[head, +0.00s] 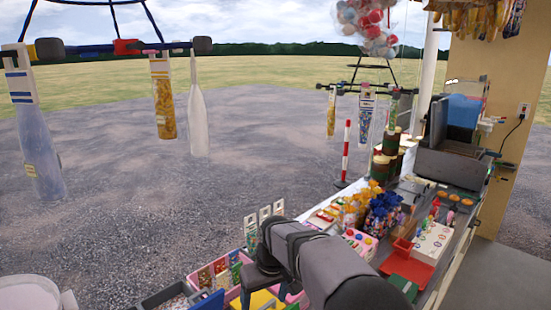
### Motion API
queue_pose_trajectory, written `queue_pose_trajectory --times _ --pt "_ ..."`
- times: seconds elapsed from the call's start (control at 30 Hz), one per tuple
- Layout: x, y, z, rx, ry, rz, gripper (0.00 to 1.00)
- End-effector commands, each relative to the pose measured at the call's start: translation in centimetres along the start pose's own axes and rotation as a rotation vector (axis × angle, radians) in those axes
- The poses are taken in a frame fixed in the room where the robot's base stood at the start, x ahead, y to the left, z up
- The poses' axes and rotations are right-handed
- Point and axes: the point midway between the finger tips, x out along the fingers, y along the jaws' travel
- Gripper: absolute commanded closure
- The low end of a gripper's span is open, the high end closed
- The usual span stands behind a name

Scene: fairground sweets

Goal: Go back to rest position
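My gripper (264,295) points down at the bottom centre of the head view, over the pink-edged tray of sweets (195,281). Its two fingers look spread apart, with yellow showing between them. I see nothing clearly held, though the fingertips are partly cut off by the lower picture edge. My dark grey arm reaches in from the lower right and hides part of the counter.
Three upright card-topped packs (265,213) stand just behind my gripper. A counter (455,250) on the right carries sweets, a red tray (407,268) and a dark grey machine (450,150). Bags hang from a rack (125,47) at upper left. Open gravel (120,220) lies left.

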Motion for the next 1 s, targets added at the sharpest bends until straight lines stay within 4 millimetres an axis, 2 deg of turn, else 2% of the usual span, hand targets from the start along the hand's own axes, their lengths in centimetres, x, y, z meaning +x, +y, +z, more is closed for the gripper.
queue_pose_trajectory --times 0.03,0.1,0.17,0.3,0.5,0.6,0.7,0.8,1.0 --pt "-0.1 1.2 2.4 0.038 -0.018 0.008 0.28" --pt "-0.3 2.5 5.4 0.086 -0.041 0.018 0.28" --pt "-0.3 3.4 8.1 0.126 -0.06 0.026 0.28" --pt "-0.3 4.8 14.9 0.219 -0.108 0.044 0.28" --pt "0.1 5.2 24.3 0.341 -0.168 0.062 0.28" --pt "0.3 4.9 28.0 0.387 -0.193 0.067 0.28" --pt "0.6 4.5 30.8 0.42 -0.211 0.071 0.28" --pt "0.7 4.2 32.4 0.439 -0.222 0.073 0.28" --pt "0.8 4.0 33.5 0.452 -0.229 0.074 0.28"
